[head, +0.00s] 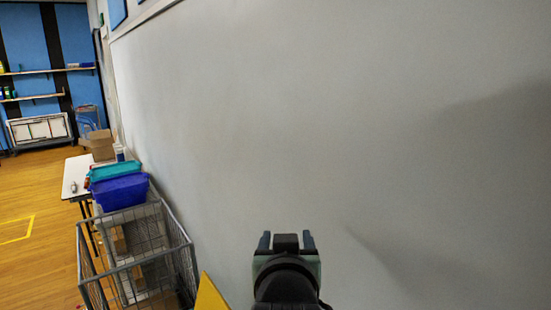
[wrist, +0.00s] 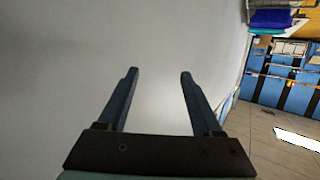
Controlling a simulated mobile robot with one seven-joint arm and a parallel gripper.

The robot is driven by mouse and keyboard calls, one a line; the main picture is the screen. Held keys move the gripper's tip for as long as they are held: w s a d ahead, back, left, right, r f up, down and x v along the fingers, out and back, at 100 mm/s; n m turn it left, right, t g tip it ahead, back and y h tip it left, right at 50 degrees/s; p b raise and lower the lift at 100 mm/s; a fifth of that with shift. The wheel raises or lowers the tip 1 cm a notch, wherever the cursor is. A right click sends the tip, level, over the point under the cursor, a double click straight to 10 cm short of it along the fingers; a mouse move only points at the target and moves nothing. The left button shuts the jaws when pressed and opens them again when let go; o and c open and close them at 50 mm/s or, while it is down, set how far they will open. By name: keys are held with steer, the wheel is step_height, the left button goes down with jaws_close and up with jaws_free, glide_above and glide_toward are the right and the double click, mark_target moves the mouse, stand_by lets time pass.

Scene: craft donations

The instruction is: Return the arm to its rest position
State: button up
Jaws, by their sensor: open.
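My gripper (head: 286,240) shows at the bottom middle of the head view, seen from behind, in front of a pale grey wall (head: 300,120). In the wrist view my gripper (wrist: 158,72) has its two dark fingers spread apart with nothing between them. The pale wall (wrist: 60,60) lies behind the fingers there. I cannot tell how far the fingers are from the wall.
A grey wire cage cart (head: 135,262) stands lower left along the wall. A blue bin (head: 120,192), a teal bin (head: 116,171) and a cardboard box (head: 98,145) are beyond it, by a white table (head: 74,176). Wooden floor at far left looks clear.

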steer(key=s+a+r+t+b, duration=0.1)
steer(key=s+r+t+b, duration=0.2)
steer(key=s+r+t, duration=0.3)
steer(key=s+r+t+b, duration=0.4)
steer(key=s+r+t, duration=0.2)
steer(key=s+r, duration=0.6)
step_height(320, 180, up, 5)
steer(key=shift+a+r+t+y, duration=0.15)
steer(key=shift+a+t+y, duration=0.15)
steer(key=shift+a+t, duration=0.1)
